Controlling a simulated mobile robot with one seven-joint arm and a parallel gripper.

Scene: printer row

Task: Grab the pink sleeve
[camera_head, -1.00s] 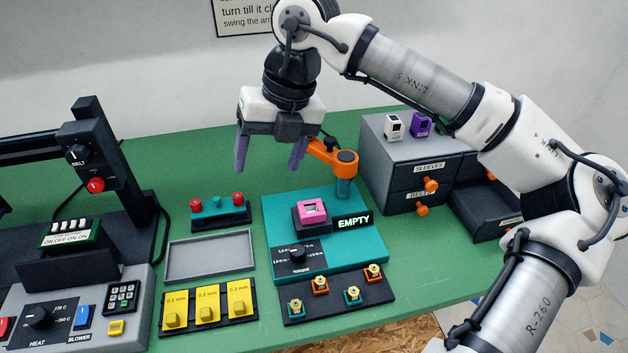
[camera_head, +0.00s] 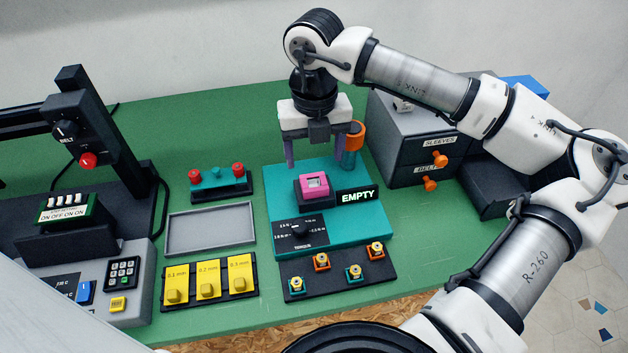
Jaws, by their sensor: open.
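The pink sleeve (camera_head: 315,184) is a small block with a pale opening on top. It sits in a dark holder on the teal station (camera_head: 352,234), left of the sign reading EMPTY (camera_head: 357,195). My gripper (camera_head: 318,160) points down with its purple fingers apart and nothing between them. In the picture it shows just above and behind the sleeve, apart from it. The exact height and depth gap cannot be told.
An orange-capped post (camera_head: 354,143) stands close to my gripper's right. A grey drawer cabinet (camera_head: 410,145) is at the right. A grey tray (camera_head: 210,250), yellow blocks (camera_head: 208,283) and a rack of small fittings (camera_head: 336,275) lie nearby. Green table shows behind the station.

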